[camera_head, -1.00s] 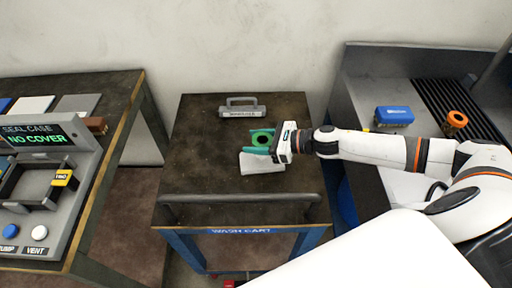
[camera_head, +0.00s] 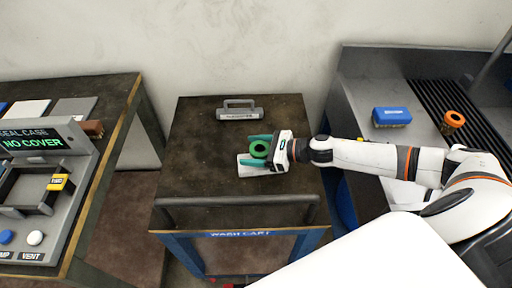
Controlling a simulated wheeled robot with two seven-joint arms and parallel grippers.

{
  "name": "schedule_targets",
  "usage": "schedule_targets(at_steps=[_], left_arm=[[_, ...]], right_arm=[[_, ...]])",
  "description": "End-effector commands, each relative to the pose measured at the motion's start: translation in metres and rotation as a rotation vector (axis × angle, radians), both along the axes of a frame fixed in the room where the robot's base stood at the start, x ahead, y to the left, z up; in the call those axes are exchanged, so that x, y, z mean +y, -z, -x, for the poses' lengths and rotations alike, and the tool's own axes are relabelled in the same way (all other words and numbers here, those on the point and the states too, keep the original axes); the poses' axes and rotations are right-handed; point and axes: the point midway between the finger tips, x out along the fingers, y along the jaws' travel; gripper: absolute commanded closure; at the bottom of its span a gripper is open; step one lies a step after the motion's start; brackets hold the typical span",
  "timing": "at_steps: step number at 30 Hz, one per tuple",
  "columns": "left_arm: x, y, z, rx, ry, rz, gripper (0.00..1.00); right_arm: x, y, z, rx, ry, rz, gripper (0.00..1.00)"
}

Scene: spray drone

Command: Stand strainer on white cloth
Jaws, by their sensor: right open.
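A green ring-shaped part with a dark centre, which looks like the strainer (camera_head: 259,149), stands at the white cloth (camera_head: 247,171) on the wash cart. My right gripper (camera_head: 259,150) reaches in from the right, its teal fingers spread on the far and near sides of the green part. The jaws are open; whether a finger touches the part is too small to tell. The gripper hides part of the cloth. My left gripper is not in view.
The dark wash cart top (camera_head: 205,130) is mostly clear, with a grey handled block (camera_head: 239,112) at the back and a rail (camera_head: 235,200) in front. A blue brush-like block (camera_head: 391,116) and orange ring (camera_head: 454,119) lie on the right sink. A seal-case station (camera_head: 40,180) stands left.

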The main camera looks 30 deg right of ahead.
Motion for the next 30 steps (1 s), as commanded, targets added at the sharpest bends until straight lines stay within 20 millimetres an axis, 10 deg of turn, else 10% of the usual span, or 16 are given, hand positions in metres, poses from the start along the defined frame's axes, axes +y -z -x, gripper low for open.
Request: schedule_targets(at_steps=[30], left_arm=[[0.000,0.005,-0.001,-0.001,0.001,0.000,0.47]], right_arm=[[-0.081,-0.037,0.075,0.003,0.001,0.000,0.29]])
